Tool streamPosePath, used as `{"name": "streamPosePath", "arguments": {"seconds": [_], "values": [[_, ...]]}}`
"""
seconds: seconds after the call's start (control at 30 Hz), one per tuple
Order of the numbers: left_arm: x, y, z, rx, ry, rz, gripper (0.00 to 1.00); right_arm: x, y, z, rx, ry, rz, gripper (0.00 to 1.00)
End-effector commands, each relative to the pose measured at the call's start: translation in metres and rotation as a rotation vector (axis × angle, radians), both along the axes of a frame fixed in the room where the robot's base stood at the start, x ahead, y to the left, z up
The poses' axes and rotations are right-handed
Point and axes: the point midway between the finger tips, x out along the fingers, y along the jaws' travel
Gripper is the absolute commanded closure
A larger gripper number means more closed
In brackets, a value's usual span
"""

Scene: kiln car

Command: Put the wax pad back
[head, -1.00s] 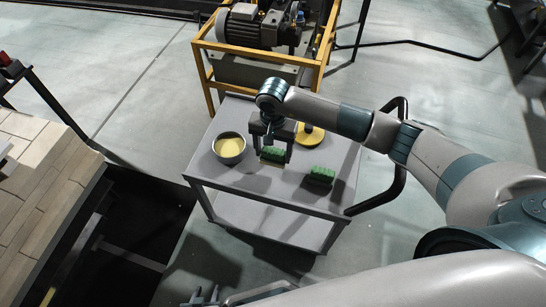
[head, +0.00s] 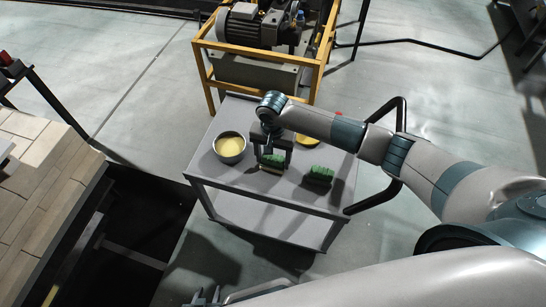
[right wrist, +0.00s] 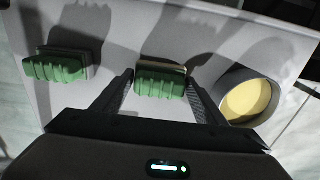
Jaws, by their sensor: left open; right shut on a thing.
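My right gripper (head: 272,158) is shut on a green ribbed pad (head: 271,162) with a pale underside, over the grey cart top. The held pad also shows between the fingers in the right wrist view (right wrist: 161,82). I cannot tell whether its underside touches the cart top. A second, similar green pad (head: 319,175) rests on the cart to the right; it is at the left in the right wrist view (right wrist: 57,67). My left gripper (head: 206,295) is open and empty at the bottom edge of the head view, well away from the cart.
The grey cart (head: 225,179) carries a grey bowl (head: 230,159) of yellow material left of the held pad. A yellow disc (head: 308,139) lies partly hidden behind my right arm. A yellow-framed machine (head: 262,70) stands behind. A dark pit (head: 140,225) lies left of the cart.

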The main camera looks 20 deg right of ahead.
Motion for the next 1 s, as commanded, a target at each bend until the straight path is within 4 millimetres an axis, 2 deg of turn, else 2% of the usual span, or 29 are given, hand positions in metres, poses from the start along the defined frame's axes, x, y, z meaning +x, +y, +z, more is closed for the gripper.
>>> {"name": "streamPosePath", "arguments": {"seconds": [0.2, 0.23, 0.3, 0.77, 0.9, 1.0], "values": [[0.001, 0.0, -0.005, 0.002, 0.01, 0.001, 0.58, 0.001, 0.0, -0.005, -0.001, -0.001, 0.001, 0.71], [0.003, 0.0, -0.002, 0.002, 0.009, 0.001, 0.58, 0.0, 0.0, -0.003, -0.001, -0.001, 0.001, 0.27], [0.006, 0.0, 0.0, 0.001, 0.003, 0.003, 0.58, 0.0, 0.0, -0.003, -0.001, -0.001, 0.001, 0.16], [0.0, 0.003, 0.003, 0.003, 0.002, 0.003, 0.58, 0.0, 0.0, 0.002, 0.001, 0.001, 0.0, 0.16], [-0.005, 0.003, -0.004, 0.003, 0.003, 0.0, 0.58, 0.001, 0.0, 0.013, 0.0, -0.004, 0.001, 0.16], [-0.002, 0.0, -0.002, -0.002, -0.01, -0.002, 0.58, 0.001, 0.0, 0.028, -0.001, -0.004, 0.002, 0.16]]}}
